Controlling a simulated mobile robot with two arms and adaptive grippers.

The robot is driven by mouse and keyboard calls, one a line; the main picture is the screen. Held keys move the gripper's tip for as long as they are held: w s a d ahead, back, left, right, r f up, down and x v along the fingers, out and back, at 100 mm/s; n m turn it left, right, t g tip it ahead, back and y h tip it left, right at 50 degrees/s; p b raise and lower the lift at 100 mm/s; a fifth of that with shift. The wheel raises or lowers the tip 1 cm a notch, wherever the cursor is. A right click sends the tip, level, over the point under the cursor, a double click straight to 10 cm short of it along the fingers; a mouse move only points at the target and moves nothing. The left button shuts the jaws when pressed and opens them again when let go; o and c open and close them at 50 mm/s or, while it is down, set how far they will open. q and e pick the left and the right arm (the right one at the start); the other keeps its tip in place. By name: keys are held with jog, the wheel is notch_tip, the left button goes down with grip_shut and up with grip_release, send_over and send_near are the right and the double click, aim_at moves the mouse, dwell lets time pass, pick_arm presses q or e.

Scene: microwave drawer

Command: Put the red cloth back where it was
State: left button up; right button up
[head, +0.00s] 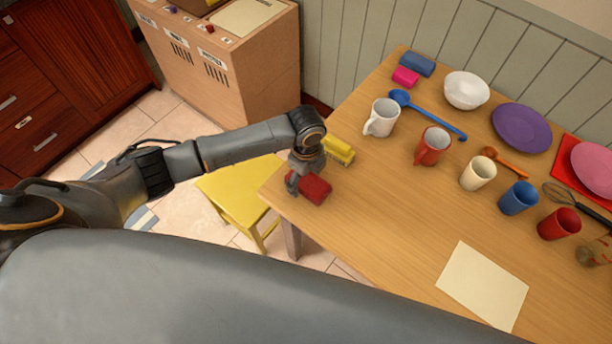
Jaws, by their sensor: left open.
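The red cloth (315,189), a small folded block, lies near the table's left corner. My left gripper (294,186) points down at the cloth's left side and is open. I cannot tell whether a finger touches the cloth, and part of the cloth's left end is hidden by the gripper. My right gripper is not in view.
A yellow block (339,150) lies just behind my gripper, with a white mug (381,118) to its right. A red mug (433,146), cups, plates and utensils fill the table's far side. A cream sheet (483,285) lies in front. A yellow stool (240,190) stands left of the table.

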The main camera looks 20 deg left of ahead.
aim_at(306, 180)
pick_arm(q)
jog(key=shift+r, duration=0.1)
notch_tip(306, 180, up, 12)
dwell(0.5)
dwell(0.4)
